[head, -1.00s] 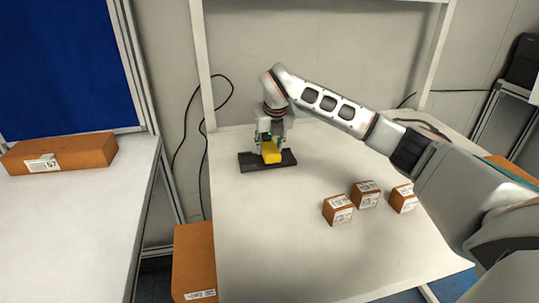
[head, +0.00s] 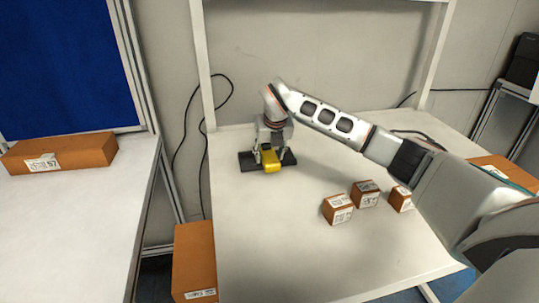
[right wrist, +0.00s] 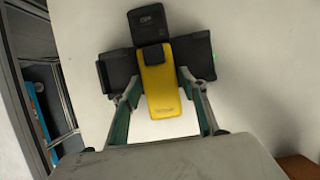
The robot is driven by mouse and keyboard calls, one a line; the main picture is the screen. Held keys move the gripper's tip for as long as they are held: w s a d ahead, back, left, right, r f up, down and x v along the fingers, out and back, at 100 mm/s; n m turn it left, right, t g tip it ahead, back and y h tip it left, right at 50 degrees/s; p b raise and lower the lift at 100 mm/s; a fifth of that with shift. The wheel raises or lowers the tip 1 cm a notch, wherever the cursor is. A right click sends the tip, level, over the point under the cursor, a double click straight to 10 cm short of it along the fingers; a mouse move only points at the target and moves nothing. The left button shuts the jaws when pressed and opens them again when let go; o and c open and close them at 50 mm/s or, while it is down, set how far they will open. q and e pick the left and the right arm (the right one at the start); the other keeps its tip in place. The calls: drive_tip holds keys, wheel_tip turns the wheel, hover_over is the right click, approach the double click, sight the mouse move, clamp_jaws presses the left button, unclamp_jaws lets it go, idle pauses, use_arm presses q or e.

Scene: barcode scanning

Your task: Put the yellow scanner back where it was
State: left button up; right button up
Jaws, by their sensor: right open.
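The yellow scanner (head: 271,161) with a black head lies at the black stand (head: 247,161) near the back left of the white table. In the right wrist view the scanner (right wrist: 161,92) runs across the middle of the stand (right wrist: 200,57). My right gripper (head: 271,154) is over the scanner from above. In the right wrist view its two fingers (right wrist: 159,83) are spread, one on each side of the yellow body, with gaps visible beside it. The exact contact between scanner and stand is hidden. My left gripper is in neither current view.
Small brown boxes (head: 338,209) with labels stand right of centre on the table (head: 310,260). A long brown box (head: 60,152) lies on the left table, and a tall one (head: 195,262) stands between the tables. The front middle is clear.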

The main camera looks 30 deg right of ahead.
drive_tip(key=b+v, duration=0.1)
drive_tip(key=v, duration=1.1)
drive_tip(key=shift+s+a, duration=0.1)
